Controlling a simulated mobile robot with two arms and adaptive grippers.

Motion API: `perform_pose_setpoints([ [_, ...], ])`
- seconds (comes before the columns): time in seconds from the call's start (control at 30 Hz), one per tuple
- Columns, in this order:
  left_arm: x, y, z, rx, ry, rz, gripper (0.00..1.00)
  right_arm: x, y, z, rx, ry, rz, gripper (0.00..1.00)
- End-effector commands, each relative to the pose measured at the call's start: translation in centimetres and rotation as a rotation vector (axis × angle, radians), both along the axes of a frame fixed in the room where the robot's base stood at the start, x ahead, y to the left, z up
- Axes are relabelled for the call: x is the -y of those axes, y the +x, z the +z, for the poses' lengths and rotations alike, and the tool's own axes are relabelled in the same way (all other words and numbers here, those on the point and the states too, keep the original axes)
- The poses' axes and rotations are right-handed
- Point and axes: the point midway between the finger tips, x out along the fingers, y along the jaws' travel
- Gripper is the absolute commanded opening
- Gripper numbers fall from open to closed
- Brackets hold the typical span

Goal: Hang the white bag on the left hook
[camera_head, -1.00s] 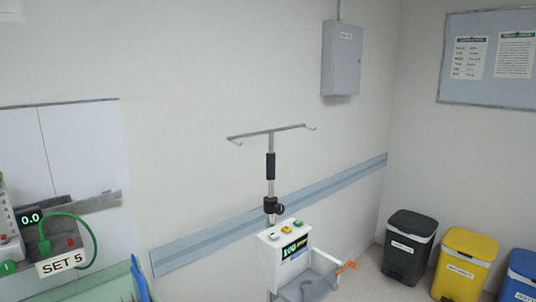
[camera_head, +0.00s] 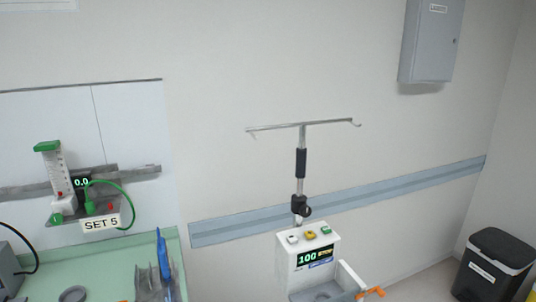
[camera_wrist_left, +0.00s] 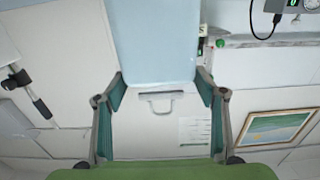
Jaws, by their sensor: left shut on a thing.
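In the head view a pole stand with a T-shaped bar (camera_head: 303,126) stands against the wall. Its left hook (camera_head: 252,132) and right hook (camera_head: 356,123) turn up at the bar's ends, and both are empty. A grey hanging loop (camera_wrist_left: 158,98) sticks out from the bag's edge between the fingers. Neither gripper shows in the head view, and the right gripper is not seen at all.
A white box with buttons and a display (camera_head: 312,257) sits on the pole, with an orange handle (camera_head: 371,292) beside it. A green bench (camera_head: 110,262) with a blue tool is at left. A black bin (camera_head: 493,266) stands at right. The wall around the bar is clear.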

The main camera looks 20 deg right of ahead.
Motion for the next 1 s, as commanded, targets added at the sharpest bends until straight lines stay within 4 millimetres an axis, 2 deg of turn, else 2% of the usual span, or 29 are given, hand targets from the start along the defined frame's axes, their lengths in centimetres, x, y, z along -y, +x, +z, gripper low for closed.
perform_pose_setpoints([
  [0.03, 1.7, 1.6, 2.2, 0.015, -0.004, -0.020, 0.09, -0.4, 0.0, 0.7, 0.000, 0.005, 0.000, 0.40],
  [0.2, 7.4, 5.6, 6.7, 0.017, -0.004, -0.103, 0.09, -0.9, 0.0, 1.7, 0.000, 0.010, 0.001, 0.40],
  [0.27, 9.6, 6.7, 8.7, 0.017, -0.003, -0.139, 0.09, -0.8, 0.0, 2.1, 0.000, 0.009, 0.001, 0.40],
  [0.43, 16.5, 8.9, 14.9, 0.018, -0.003, -0.258, 0.09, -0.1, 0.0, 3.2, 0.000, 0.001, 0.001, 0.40],
  [0.6, 23.1, 9.4, 21.1, 0.016, -0.001, -0.380, 0.09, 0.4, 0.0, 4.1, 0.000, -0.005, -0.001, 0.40],
  [0.7, 26.2, 9.1, 24.0, 0.015, -0.002, -0.441, 0.09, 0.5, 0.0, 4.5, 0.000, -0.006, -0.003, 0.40],
  [0.83, 29.0, 8.5, 26.5, 0.011, -0.002, -0.493, 0.09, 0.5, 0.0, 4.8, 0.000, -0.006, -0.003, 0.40],
  [1.0, 30.6, 8.1, 27.8, 0.008, -0.002, -0.524, 0.09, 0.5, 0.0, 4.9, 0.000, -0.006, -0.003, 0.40],
])
